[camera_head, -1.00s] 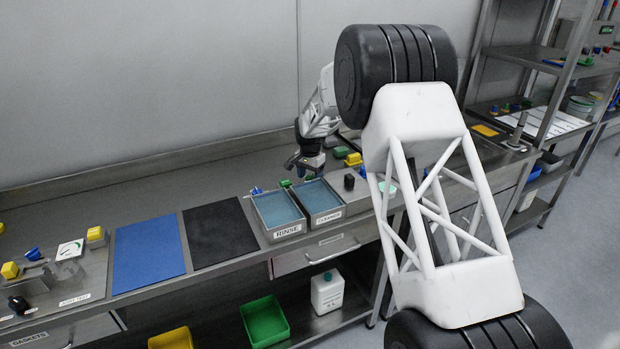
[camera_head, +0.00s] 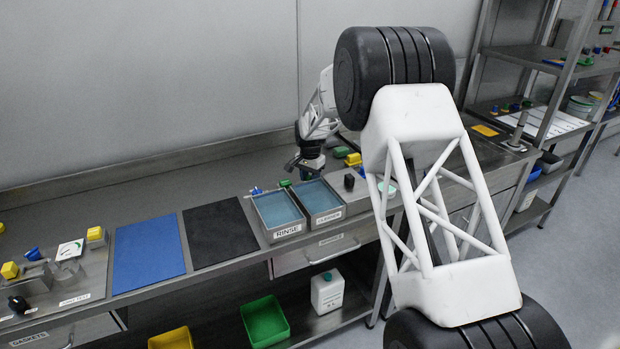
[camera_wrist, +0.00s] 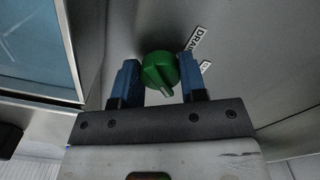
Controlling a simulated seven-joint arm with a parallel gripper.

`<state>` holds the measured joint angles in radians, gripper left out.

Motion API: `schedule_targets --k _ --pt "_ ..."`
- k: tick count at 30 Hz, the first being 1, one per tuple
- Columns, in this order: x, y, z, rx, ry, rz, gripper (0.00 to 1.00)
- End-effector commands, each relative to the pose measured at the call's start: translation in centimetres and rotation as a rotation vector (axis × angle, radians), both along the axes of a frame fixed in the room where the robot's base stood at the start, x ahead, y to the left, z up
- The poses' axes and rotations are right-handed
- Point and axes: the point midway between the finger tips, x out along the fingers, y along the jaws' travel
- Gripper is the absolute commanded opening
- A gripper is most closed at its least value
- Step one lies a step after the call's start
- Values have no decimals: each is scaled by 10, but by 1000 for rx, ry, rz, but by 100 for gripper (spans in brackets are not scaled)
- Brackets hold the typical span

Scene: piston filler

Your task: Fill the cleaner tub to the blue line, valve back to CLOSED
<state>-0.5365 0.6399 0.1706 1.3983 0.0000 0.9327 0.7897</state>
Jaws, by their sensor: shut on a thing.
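The cleaner tub (camera_head: 342,213) is an open metal tub with blue-grey liquid in it, standing right of the rinse tub (camera_head: 288,236) in the head view. The blue line cannot be made out. In the wrist view my gripper (camera_wrist: 158,74) has its two blue fingers on either side of a green valve knob (camera_wrist: 158,70) and is shut on it. The knob has a pale pointer mark toward the lower right. A label beside it, partly hidden by the right finger, starts with "DRA". In the head view my gripper (camera_head: 305,172) is small, behind the tubs.
A tub with blue liquid (camera_wrist: 38,45) fills the upper left of the wrist view. A black knob (camera_head: 349,181) stands right of the cleaner tub. A black mat (camera_head: 220,232) and a blue mat (camera_head: 148,252) lie to the left. A white jug (camera_head: 327,292) stands on the lower shelf.

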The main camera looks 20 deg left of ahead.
Motion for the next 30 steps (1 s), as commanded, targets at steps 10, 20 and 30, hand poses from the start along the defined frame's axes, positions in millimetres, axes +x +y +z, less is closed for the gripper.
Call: schedule_targets --k 10,20,30 --pt "0 0 0 0 0 123 15" --pt "0 -1 0 0 0 379 15" --pt "0 -2 0 0 0 644 15"
